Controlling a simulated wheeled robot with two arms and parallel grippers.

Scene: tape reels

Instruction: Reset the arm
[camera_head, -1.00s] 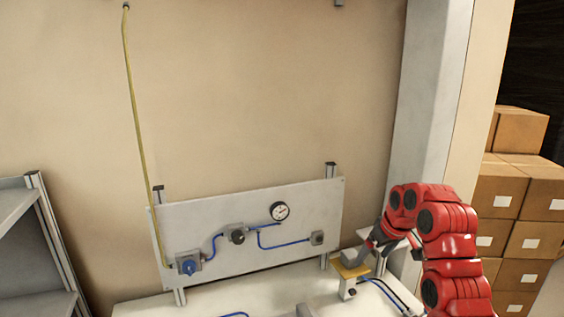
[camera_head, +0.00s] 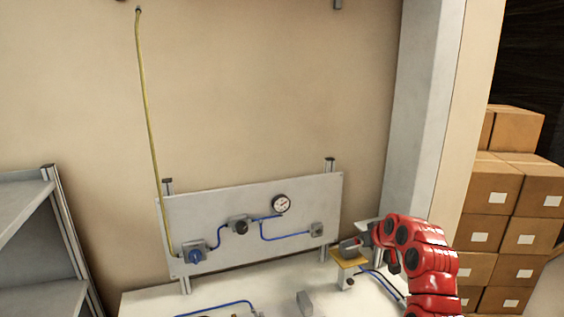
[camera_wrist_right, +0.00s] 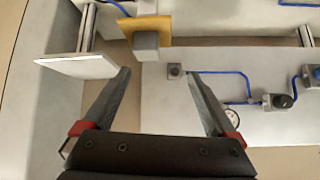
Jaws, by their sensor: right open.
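My right arm (camera_head: 425,262), red with black joints, comes in from the lower right in the head view. Its gripper (camera_head: 352,243) is small there, close to a yellow plate on a grey stand (camera_head: 347,262) at the right of the table. In the right wrist view the gripper (camera_wrist_right: 160,76) is open, with its two dark fingers apart and nothing between them. The yellow plate (camera_wrist_right: 130,26) and a grey block (camera_wrist_right: 146,43) show past the fingertips. I cannot tell how close they are. My left arm is not in view.
A pillar (camera_head: 420,120) and cardboard boxes (camera_head: 515,185) stand right, shelves (camera_head: 35,240) left.

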